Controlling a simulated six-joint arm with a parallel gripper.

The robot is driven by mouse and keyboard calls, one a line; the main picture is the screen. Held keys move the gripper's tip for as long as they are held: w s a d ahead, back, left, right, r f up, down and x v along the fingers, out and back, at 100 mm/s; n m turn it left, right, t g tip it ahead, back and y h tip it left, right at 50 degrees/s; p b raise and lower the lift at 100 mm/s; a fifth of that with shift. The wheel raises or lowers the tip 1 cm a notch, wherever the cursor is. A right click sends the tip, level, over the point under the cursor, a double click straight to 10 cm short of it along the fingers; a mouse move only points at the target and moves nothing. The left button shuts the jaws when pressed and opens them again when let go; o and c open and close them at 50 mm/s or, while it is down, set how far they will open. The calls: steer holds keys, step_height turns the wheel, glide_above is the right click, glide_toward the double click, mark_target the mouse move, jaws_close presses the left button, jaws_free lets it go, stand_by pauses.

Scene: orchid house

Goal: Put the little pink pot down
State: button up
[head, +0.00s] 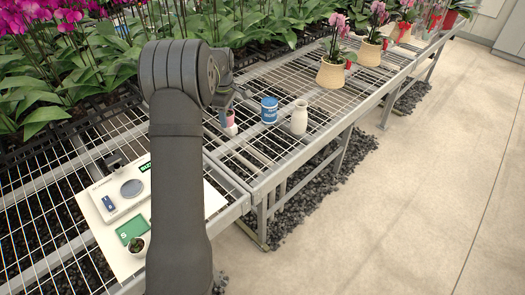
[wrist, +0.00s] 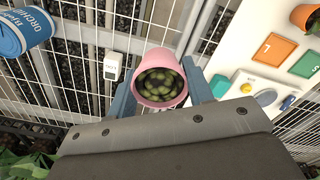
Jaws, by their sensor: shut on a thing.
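The little pink pot (wrist: 149,97) is between the two fingers of my gripper (wrist: 160,88) in the wrist view, with rounded green growth inside it. The fingers press on its sides. In the head view the pink pot (head: 230,119) shows only in part below my gripper (head: 228,108), over the wire-mesh bench (head: 250,158). My arm hides much of that area. I cannot tell whether the pot's base touches the mesh.
A blue can (head: 269,110) and a white vase (head: 299,118) stand right of my gripper. A small white labelled block (wrist: 112,67) is close to the pot. A white board (head: 108,208) with cards and a small plant pot (head: 137,244) lies at front left. Bare mesh lies between them.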

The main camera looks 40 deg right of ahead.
steer(key=s+d+m, duration=0.2)
steer(key=s+d, duration=0.4)
steer(key=s, duration=0.3)
steer(key=s+d+m, duration=0.1)
steer(key=s+d, duration=0.5)
steer(key=s, duration=0.3)
steer(key=w+f, duration=0.3)
steer(key=f, duration=0.1)
steer(key=w+f, duration=0.4)
steer(key=w+a+f, duration=0.1)
steer(key=w+f, duration=0.3)
steer(key=shift+w, duration=0.25)
steer(key=shift+f, duration=2)
steer(key=shift+f, duration=0.1)
steer(key=o, duration=1)
step_height(320, 180, up, 12)
